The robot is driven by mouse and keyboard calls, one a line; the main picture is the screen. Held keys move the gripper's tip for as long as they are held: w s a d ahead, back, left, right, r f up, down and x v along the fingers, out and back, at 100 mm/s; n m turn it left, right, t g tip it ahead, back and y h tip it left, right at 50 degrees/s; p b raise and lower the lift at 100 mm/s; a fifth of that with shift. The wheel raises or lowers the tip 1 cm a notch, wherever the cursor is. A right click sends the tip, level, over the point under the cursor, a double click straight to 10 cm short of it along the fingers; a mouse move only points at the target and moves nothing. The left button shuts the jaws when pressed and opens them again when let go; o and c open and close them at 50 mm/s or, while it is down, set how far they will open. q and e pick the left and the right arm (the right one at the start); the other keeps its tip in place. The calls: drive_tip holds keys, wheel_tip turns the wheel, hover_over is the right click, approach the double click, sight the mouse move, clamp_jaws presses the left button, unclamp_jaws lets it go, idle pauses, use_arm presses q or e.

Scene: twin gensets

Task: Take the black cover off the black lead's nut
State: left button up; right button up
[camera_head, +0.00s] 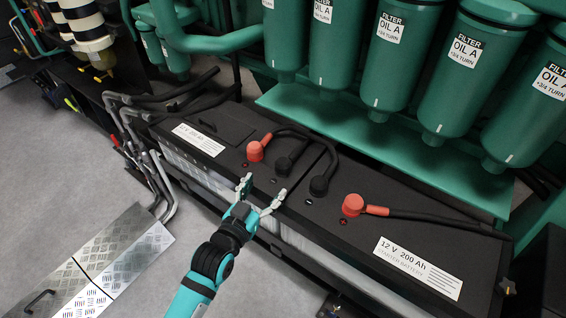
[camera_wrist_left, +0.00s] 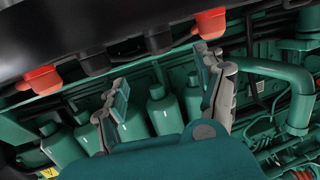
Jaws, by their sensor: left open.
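Two black caps show in the head view. One black cap (camera_head: 284,165) is on the left battery (camera_head: 235,125), the other black cap (camera_head: 319,186) on the right battery (camera_head: 400,215). I cannot tell for sure which covers the black lead's nut; the nuts are hidden. My left gripper (camera_head: 262,192) is open and empty at the left battery's front edge, short of its black cap. In the upside-down left wrist view, that black cap (camera_wrist_left: 157,42) lies roughly between and beyond the open fingers (camera_wrist_left: 163,66). My right gripper is not in view.
Red caps stand beside the black ones, on the left battery (camera_head: 255,151) and the right battery (camera_head: 353,205). Black cables arch over the battery tops. Green oil filters (camera_head: 390,50) hang behind. Grey floor (camera_head: 60,150) and metal tread plates (camera_head: 110,265) lie at left.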

sight(281, 163)
use_arm(q)
drive_tip(key=x, duration=0.5)
drive_tip(key=shift+a, duration=0.1)
drive_tip(key=shift+w+f, duration=0.1)
drive_tip(key=shift+w, duration=0.25)
drive_tip(key=x, duration=0.4)
drive_tip(key=shift+w+d, duration=0.4)
drive_tip(key=shift+w, duration=0.15)
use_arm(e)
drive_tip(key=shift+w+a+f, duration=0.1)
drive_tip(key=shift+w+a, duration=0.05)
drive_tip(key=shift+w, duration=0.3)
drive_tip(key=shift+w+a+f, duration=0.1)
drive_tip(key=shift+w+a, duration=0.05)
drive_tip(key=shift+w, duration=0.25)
use_arm(q)
drive_tip(key=shift+c, duration=0.3)
drive_tip(key=c, duration=1)
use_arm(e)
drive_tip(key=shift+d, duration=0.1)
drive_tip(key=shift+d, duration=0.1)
